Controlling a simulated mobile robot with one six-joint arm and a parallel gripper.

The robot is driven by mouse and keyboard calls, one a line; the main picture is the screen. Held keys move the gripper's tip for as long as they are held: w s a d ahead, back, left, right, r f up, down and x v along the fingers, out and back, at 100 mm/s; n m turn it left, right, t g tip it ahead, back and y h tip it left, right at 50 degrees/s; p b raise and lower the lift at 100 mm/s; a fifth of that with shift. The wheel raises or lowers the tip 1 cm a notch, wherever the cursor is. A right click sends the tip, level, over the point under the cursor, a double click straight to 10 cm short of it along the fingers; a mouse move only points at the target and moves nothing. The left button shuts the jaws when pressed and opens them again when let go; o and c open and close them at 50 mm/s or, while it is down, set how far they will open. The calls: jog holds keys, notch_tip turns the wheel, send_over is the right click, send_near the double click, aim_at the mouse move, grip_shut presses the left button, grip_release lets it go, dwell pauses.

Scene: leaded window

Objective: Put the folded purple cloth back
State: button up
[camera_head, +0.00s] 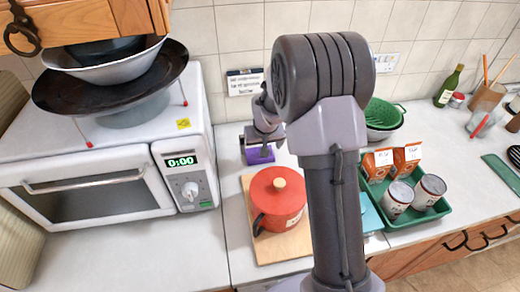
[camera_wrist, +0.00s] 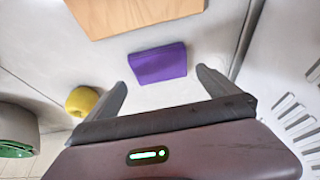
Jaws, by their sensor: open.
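The folded purple cloth (camera_wrist: 158,63) lies flat on the pale countertop in the wrist view, just beyond my fingertips and roughly between their lines. In the head view the purple cloth (camera_head: 260,156) shows behind the red pot, beside the white oven and near the tiled wall, partly covered by my gripper. My gripper (camera_wrist: 161,80) is open and empty, its two fingers spread wider than the cloth. I cannot tell its exact height above the cloth.
A wooden board (camera_head: 296,246) with a red pot (camera_head: 279,194) stands in front of the cloth. The white oven (camera_head: 90,160) is close on the left. A yellow round thing (camera_wrist: 82,101) sits near my left finger in the wrist view. A green tray (camera_head: 408,219) holds cans and cartons.

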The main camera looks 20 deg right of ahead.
jog(key=s+a+r+p, duration=0.1)
jog(key=s+a+r, duration=0.4)
jog(key=r, duration=0.5)
jog(key=s+a+r, duration=0.2)
jog(key=s+r, duration=0.6)
jog(key=r, duration=0.1)
jog(key=s+a+r+y, duration=0.1)
jog(key=s+a, duration=0.1)
jog(key=s, duration=0.4)
jog(key=s+a+r+m+y, duration=0.1)
jog(key=s+a+r, duration=0.1)
jog(key=s, duration=0.4)
jog(key=s+a+r+m+t, duration=0.1)
jog(key=s+a, duration=0.3)
jog(key=s, duration=0.2)
jog(key=shift+s+a+r+y, duration=0.15)
jog(key=shift+s+a+y, duration=0.05)
jog(key=shift+s+y, duration=0.2)
